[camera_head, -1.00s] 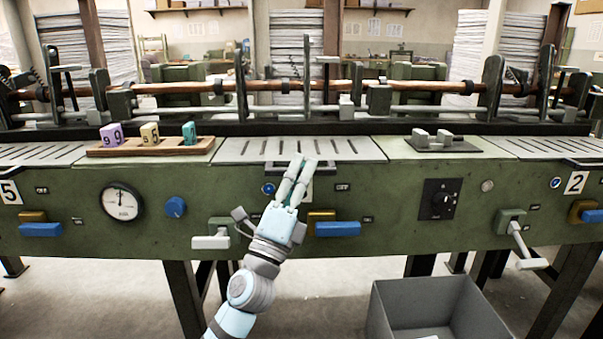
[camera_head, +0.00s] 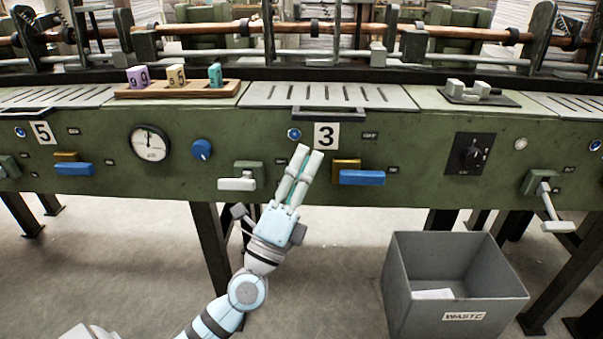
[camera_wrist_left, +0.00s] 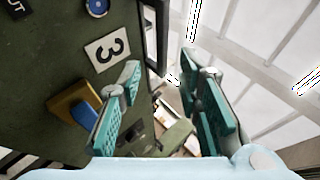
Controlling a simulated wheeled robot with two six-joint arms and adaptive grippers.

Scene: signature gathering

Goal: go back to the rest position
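My left gripper (camera_head: 309,152) reaches up in front of the green machine (camera_head: 420,188), just below the number 3 plate (camera_head: 326,136). Its two fingers stand apart with nothing between them. In the left wrist view the teal-padded fingers (camera_wrist_left: 168,88) are spread, with the machine front to the left and its number 3 plate (camera_wrist_left: 107,47) beside them. My right gripper is in no view.
A wooden rack (camera_head: 150,93) with coloured number blocks sits on the machine top. Blue handles (camera_head: 362,178) and a white lever (camera_head: 238,183) jut from the front. A grey waste bin (camera_head: 398,295) stands on the floor at right. Floor at left is clear.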

